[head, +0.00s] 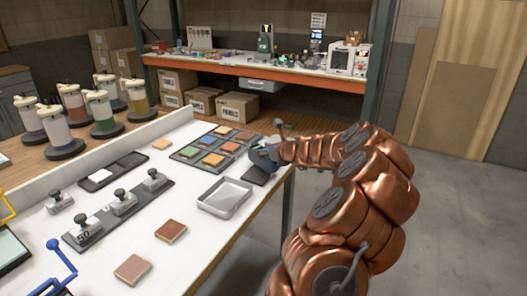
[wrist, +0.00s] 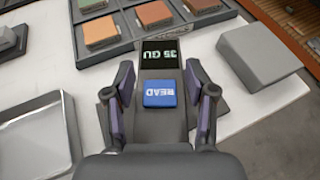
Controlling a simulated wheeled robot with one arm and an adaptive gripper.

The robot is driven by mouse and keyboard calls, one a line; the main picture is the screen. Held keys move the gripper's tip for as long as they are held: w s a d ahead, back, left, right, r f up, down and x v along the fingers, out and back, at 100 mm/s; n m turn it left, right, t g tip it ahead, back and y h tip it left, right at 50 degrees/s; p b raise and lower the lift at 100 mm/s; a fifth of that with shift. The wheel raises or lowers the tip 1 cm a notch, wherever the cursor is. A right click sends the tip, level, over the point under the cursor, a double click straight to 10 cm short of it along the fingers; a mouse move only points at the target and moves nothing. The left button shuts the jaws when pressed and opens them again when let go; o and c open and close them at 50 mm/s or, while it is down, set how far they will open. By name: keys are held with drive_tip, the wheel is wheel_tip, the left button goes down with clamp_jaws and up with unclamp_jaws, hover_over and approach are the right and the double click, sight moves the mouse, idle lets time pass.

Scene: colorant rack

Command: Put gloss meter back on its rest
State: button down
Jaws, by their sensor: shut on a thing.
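My gripper (wrist: 160,92) is shut on the gloss meter (wrist: 160,62), a dark grey device with a lit "35 GU" display and a blue READ button. The fingers grip its two sides, and its display end points away from the wrist. In the head view my gripper (head: 262,157) is over the white table's far right end, hiding most of the meter. A dark flat piece (head: 257,175) shows just below it; I cannot tell whether this is the rest. A plain grey block (wrist: 258,52) lies right of the meter in the wrist view. Any gap below the meter is unclear.
A grey metal tray (head: 224,197) stands close by, nearer the camera. A rack of coloured tiles (head: 218,143) lies just left of my gripper. Handled weights (head: 122,199) and two brown tiles (head: 171,231) lie further left. The table edge drops off at right.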

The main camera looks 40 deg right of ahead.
drive_tip(key=shift+c, duration=1.8)
unclamp_jaws()
drive_tip(key=shift+f, duration=0.1)
drive_tip(key=shift+s+r, duration=0.1)
drive_tip(key=shift+r, duration=0.1)
drive_tip(key=b+v, duration=0.1)
drive_tip(key=v, duration=1)
drive_tip(key=shift+s, duration=0.35)
drive_tip(key=shift+a, duration=0.1)
